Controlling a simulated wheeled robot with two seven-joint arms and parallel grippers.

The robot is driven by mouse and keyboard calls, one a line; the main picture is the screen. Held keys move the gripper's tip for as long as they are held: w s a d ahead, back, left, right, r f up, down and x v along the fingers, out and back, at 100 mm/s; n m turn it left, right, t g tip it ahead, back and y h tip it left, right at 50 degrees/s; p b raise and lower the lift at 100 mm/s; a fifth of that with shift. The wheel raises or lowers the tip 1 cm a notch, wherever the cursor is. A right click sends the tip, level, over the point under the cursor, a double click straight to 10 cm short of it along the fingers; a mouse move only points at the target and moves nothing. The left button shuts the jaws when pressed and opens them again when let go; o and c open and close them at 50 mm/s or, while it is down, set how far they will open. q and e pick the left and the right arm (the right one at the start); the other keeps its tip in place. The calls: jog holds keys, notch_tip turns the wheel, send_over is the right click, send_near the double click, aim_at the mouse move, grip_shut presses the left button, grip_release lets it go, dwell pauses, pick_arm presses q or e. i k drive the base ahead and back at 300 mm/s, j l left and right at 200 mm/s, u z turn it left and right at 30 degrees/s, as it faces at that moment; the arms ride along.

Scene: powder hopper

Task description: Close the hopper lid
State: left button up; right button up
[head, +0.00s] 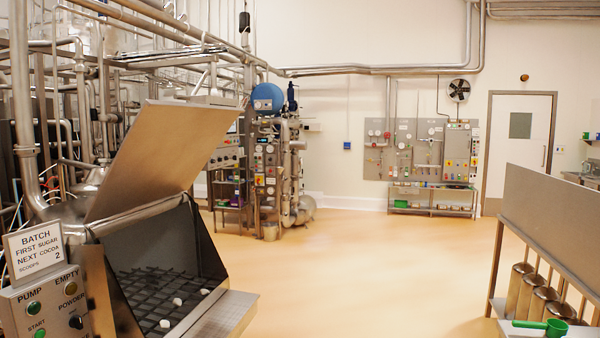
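The hopper lid (160,155) is a flat metal panel at the left of the head view. It stands raised and tilted above the hopper, its lower edge near a metal pipe behind the opening. The hopper (212,245) is open, with dark inner walls and a dark grate (150,290) inside. Several small white lumps (177,301) lie on the grate. Neither of my grippers shows in the head view.
A control panel (50,305) with a batch sign (35,250) stands left of the hopper. At the right is a metal stand (550,220) with several scoops and a green scoop (541,326). The orange floor (370,270) between is clear.

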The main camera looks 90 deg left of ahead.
aim_at(168, 144)
jog(key=u, duration=0.45)
jog(key=k+j+u, duration=0.15)
jog(key=u, duration=0.3)
jog(key=k+j+u, duration=0.1)
jog(key=j+u, duration=0.3)
jog(key=k+j+u, duration=0.1)
jog(key=u, duration=0.35)
jog(key=j+u, duration=0.3)
jog(key=j, duration=0.8)
jog(key=j+u, duration=0.3)
jog(key=j, duration=0.8)
jog(key=i+j, duration=0.1)
jog(key=j, duration=0.85)
jog(key=i, duration=0.05)
